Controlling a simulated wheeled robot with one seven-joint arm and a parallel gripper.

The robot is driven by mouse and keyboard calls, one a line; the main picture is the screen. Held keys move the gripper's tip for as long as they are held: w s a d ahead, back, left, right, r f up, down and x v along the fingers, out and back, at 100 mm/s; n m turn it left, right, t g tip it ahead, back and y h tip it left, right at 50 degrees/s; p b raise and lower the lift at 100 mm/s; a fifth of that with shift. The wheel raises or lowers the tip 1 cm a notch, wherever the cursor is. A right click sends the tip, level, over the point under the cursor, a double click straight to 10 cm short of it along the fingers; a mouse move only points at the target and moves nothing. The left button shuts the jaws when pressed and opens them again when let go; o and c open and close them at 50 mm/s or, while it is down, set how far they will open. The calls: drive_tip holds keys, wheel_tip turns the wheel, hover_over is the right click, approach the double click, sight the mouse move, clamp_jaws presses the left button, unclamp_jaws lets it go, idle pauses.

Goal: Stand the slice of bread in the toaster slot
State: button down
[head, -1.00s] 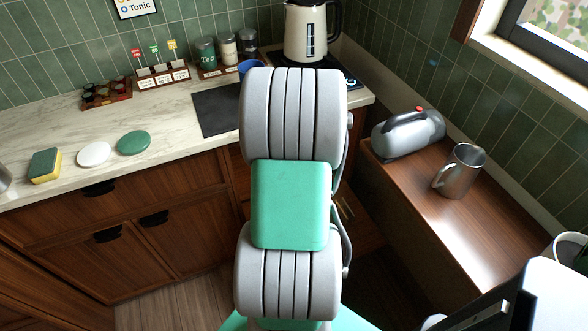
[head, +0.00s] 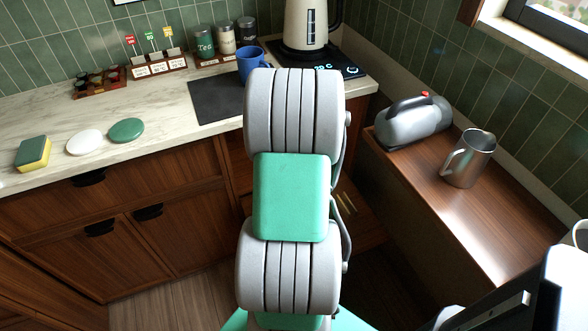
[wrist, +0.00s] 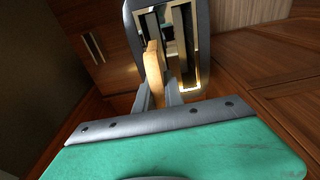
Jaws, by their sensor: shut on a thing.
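In the wrist view, my gripper (wrist: 158,92) is shut on the slice of bread (wrist: 153,68), a tan piece seen nearly edge-on between the fingers. Beyond it is the toaster (wrist: 204,28), a dark grey body with two long slots side by side. The bread's far end overlaps the left slot in the picture. I cannot tell whether it is inside the slot or still above it. In the head view, my arm hides the gripper, and I cannot make out the bread or toaster.
On the marble counter are a sponge (head: 33,153), a white disc (head: 85,142), a green disc (head: 126,130), a blue mug (head: 250,64) and a kettle (head: 306,20). A silver appliance (head: 412,125) and a steel jug (head: 468,158) stand on the wooden ledge at right.

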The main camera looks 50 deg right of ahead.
drive_tip(key=shift+f+b, duration=1.85)
drive_tip(key=shift+f, duration=1.15)
drive_tip(key=c, duration=1.4)
unclamp_jaws()
drive_tip(key=shift+o, duration=0.2)
drive_tip(key=r, duration=0.5)
drive_tip(key=s+r+p, duration=0.1)
drive_tip(key=r, duration=0.1)
drive_tip(key=shift+a+r, duration=0.3)
drive_tip(key=shift+r, duration=0.1)
drive_tip(key=shift+w, duration=0.1)
